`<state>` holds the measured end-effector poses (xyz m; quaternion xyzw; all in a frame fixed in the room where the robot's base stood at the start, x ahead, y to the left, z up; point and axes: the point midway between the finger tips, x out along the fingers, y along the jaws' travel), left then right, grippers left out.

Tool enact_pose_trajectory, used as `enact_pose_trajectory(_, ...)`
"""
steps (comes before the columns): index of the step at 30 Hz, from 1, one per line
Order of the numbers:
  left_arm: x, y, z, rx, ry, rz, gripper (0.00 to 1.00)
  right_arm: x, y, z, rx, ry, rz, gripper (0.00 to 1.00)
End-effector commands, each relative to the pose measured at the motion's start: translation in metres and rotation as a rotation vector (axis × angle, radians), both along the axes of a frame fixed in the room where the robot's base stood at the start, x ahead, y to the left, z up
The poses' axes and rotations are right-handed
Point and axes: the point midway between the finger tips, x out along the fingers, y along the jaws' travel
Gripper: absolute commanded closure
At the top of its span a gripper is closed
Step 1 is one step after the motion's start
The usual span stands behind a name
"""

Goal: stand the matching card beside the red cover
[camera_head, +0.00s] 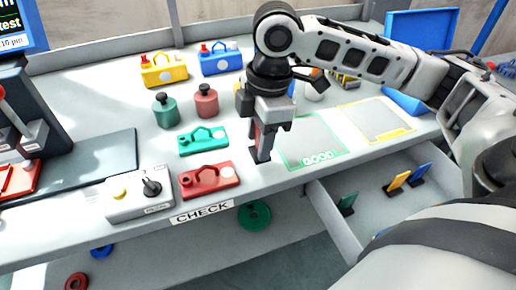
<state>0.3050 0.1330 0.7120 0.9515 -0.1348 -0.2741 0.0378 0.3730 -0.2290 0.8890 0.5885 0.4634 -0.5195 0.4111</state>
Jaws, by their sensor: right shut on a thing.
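The red cover (207,180) lies near the front edge of the bench, left of centre, just behind the CHECK label. My right gripper (260,150) points down over the bench, to the right of the red cover and apart from it. It is shut on a red card (257,132), of which only a thin sliver shows between the fingers. I cannot tell whether the card touches the bench. A green card (347,203), a yellow card (397,183) and a blue card (420,174) stand in the open drawer at the right. My left gripper is out of view.
A green cover (202,141) lies just behind the red one. A control box (141,195) stands to its left. Green (166,111) and red (206,101) weights and yellow (164,70) and blue (221,59) covers stand farther back. A green-outlined area (312,143) lies right of my gripper.

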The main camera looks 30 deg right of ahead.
Motion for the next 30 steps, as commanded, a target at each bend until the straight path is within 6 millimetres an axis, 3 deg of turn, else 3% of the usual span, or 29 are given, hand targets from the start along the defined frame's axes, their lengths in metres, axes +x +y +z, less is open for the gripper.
enact_pose_trajectory(7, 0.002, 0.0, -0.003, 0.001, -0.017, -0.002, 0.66, 0.003, 0.0, -0.035, -0.001, 0.002, 0.0, 0.82)
enact_pose_trajectory(19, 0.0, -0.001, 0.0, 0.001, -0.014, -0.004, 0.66, 0.003, 0.0, -0.039, 0.0, 0.003, 0.0, 0.82)
enact_pose_trajectory(20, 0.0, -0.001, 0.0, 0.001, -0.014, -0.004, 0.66, 0.003, 0.0, -0.039, -0.001, 0.002, 0.0, 0.5)
enact_pose_trajectory(21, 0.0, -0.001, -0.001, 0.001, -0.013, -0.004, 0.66, 0.003, 0.001, -0.039, -0.001, 0.002, 0.0, 0.39)
enact_pose_trajectory(30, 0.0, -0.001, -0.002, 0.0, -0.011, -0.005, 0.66, 0.003, 0.001, -0.038, -0.001, 0.0, 0.0, 0.37)
